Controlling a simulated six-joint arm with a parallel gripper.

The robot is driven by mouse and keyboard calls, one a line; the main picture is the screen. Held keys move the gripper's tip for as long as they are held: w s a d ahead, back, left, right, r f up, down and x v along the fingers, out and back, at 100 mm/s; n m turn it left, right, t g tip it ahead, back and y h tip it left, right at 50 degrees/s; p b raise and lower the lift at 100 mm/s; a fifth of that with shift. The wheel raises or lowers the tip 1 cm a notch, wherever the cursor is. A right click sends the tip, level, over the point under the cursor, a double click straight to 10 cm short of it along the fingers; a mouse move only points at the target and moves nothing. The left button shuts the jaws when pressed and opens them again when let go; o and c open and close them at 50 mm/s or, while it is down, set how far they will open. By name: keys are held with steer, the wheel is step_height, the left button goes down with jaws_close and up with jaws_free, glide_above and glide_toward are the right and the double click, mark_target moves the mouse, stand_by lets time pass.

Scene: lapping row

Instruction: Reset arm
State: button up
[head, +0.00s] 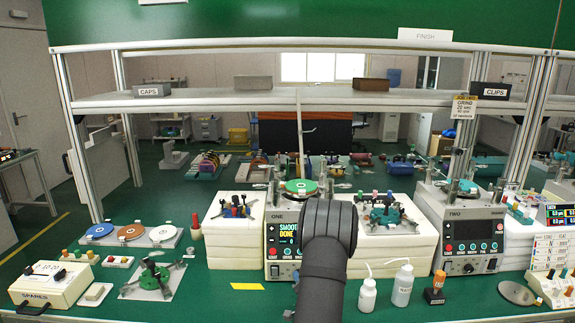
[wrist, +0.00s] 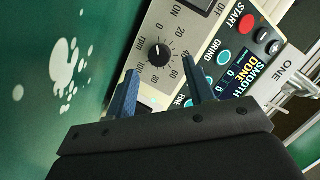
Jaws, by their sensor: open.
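My gripper (wrist: 159,66) is open in the wrist view, with two blue fingers apart and nothing between them. The fingers point at the front panel of lapping machine ONE (wrist: 150,75), near its black rpm knob (wrist: 159,54). I cannot tell whether they touch it. The panel's screen (wrist: 234,76) reads SMOOTH DONE. In the head view my dark arm rises in front of machine ONE (head: 279,271) and hides part of it and my gripper. A green disc (head: 301,186) lies on top of machine ONE.
Machine TWO (head: 470,235) stands at the right. Two white bottles (head: 402,286) and an orange-handled stamp (head: 436,287) stand right of my arm. A tray with three discs (head: 130,234) and a SPARES box (head: 50,283) are at the left. A shelf (head: 210,101) spans above. Green bench (head: 215,300) shows bare near a yellow label.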

steer(key=shift+v, duration=2.7)
steer(key=shift+c, duration=0.2)
